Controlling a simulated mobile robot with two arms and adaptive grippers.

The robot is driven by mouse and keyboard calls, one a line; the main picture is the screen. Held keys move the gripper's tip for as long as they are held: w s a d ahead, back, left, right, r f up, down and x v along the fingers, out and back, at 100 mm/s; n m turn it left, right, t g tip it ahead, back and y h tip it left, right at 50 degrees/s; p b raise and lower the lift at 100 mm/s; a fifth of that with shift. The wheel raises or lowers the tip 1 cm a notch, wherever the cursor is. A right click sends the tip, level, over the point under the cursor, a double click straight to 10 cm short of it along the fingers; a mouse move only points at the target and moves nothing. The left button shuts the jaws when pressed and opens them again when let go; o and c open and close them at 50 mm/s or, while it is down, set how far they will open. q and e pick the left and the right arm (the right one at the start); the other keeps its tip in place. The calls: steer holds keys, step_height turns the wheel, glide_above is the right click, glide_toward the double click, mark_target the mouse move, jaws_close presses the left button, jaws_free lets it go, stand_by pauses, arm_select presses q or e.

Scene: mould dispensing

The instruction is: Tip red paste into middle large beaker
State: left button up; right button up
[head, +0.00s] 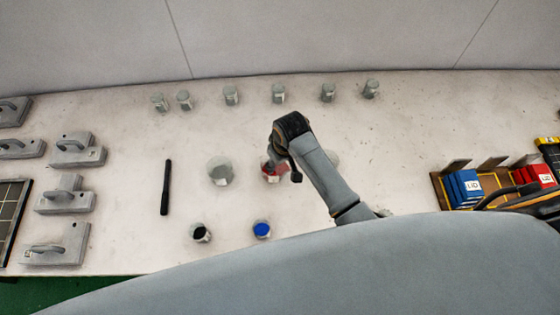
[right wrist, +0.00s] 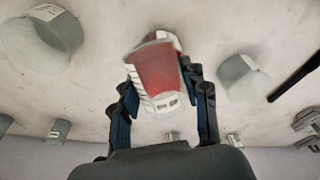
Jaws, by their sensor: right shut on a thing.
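My right gripper (head: 283,167) is over the middle of the table in the head view. In the right wrist view its fingers (right wrist: 162,92) are shut on a small clear beaker with red paste (right wrist: 155,72), which looks tilted. The red also shows beneath the gripper in the head view (head: 270,172). A large grey-white beaker (head: 219,171) stands to the left and another (head: 333,158) is partly hidden behind my arm. The middle large beaker is hidden or not told apart from the held one. I cannot tell whether paste is leaving. My left gripper is not in view.
Small beakers with black (head: 201,233) and blue (head: 262,229) contents stand at the front. Several small grey jars (head: 278,93) line the back. A black stick (head: 166,187) lies left of the beakers. Grey trowels (head: 65,200) stand far left; a box rack (head: 437,187) stands right.

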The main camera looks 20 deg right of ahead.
steer(key=shift+w+a+r+g+h, duration=0.1)
steer(key=shift+w+r+g+h, duration=0.2)
steer(key=shift+g, duration=0.5)
steer(key=shift+w+a+f+g+h, duration=0.15)
steer(key=shift+g+h, duration=0.2)
steer(key=shift+g, duration=0.45)
steer(key=shift+w+r+g+h, duration=0.25)
steer(key=shift+g+h, duration=0.1)
steer(key=shift+g, duration=0.45)
steer(key=shift+s, duration=0.1)
steer(key=shift+r, duration=0.15)
stand_by(3.2)
steer(key=shift+r, duration=1.85)
